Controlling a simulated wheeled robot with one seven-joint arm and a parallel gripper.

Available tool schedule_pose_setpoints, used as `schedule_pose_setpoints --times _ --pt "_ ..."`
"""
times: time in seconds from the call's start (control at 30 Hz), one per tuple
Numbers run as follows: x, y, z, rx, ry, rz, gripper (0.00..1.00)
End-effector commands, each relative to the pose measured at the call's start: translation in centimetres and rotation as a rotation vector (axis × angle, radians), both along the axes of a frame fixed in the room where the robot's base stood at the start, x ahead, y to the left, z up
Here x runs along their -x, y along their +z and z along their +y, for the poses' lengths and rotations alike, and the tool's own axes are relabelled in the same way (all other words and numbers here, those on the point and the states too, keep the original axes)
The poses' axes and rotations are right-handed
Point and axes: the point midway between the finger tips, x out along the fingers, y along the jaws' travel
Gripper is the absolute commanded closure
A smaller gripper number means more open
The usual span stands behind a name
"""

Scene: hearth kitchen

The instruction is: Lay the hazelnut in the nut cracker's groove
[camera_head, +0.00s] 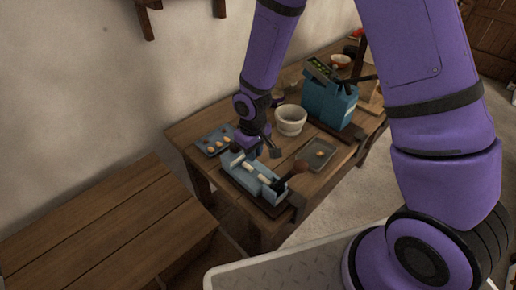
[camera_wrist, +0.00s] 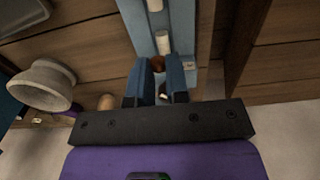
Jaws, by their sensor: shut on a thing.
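The nut cracker (camera_head: 268,188) is a pale blue block with a groove, white cylinders and a dark lever ending in a brown knob. It stands near the table's end in the head view. It also shows in the wrist view (camera_wrist: 186,28), stretching away from my fingers, with a white cylinder (camera_wrist: 163,42) in its groove. My gripper (camera_wrist: 160,70) is shut on the brown hazelnut (camera_wrist: 157,61), which shows between the fingertips. The nut is in line with the groove, close to the cylinder's near end. Whether it touches the groove floor I cannot tell. In the head view my wrist hides the nut.
A blue tray (camera_head: 207,148) with several nuts lies left of the cracker. A white mortar (camera_head: 290,121) stands behind it, and a shallow grey tray (camera_head: 327,151) lies to its right. A blue machine (camera_head: 325,105) stands farther back. A wooden bench (camera_head: 100,225) is at the left.

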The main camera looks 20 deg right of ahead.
Motion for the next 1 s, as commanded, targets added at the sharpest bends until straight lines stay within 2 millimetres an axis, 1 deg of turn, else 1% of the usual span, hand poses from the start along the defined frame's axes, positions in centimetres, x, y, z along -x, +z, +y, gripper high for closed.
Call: schedule_pose_setpoints --times 1.0 --pt "0.0 -6.4 0.0 0.001 0.000 0.002 1.00"
